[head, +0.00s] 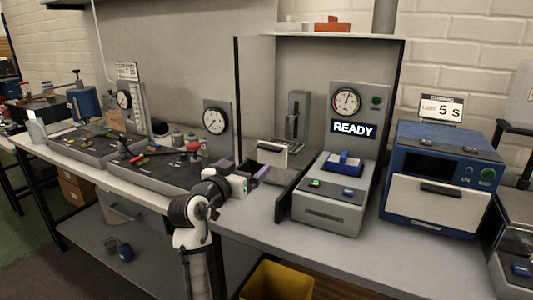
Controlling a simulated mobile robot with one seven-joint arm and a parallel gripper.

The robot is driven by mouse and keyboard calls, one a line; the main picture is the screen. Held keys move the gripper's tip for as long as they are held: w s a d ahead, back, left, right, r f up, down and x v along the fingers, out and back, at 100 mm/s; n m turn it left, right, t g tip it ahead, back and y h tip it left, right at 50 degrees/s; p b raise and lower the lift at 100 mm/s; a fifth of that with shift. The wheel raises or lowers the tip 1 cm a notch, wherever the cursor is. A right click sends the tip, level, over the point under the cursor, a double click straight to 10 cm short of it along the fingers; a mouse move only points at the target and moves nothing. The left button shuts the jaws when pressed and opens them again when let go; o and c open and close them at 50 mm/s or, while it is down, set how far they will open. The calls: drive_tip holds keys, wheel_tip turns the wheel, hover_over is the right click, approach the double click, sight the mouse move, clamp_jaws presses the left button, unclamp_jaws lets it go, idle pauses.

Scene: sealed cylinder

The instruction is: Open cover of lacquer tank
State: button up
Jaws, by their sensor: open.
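I cannot tell for certain which item is the lacquer tank. My gripper (256,180) is at the end of my white and black arm, low over the bench in front of that box. It points right and away and appears empty. Its fingers are small and partly hidden in this view. The gripper looks apart from the box, though the exact gap is unclear.
A grey unit with green and blue controls (328,199) stands in the booth under a READY display (353,127). A blue oven-like machine (440,180) is to the right. Tool trays (150,160) fill the left bench. A yellow bin (278,281) is below.

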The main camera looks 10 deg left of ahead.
sight(268, 148)
drive_tip(key=p+x, duration=0.3)
drive_tip(key=x, duration=0.9)
drive_tip(key=shift+w+d, duration=0.1)
drive_tip(key=shift+w, duration=0.15)
drive_tip(key=c, duration=1.4)
drive_tip(key=shift+s+f, duration=0.15)
drive_tip(key=shift+s, duration=0.35)
drive_tip(key=b+v, duration=0.4)
drive_tip(key=v, duration=1.1)
drive_tip(key=o, duration=1.4)
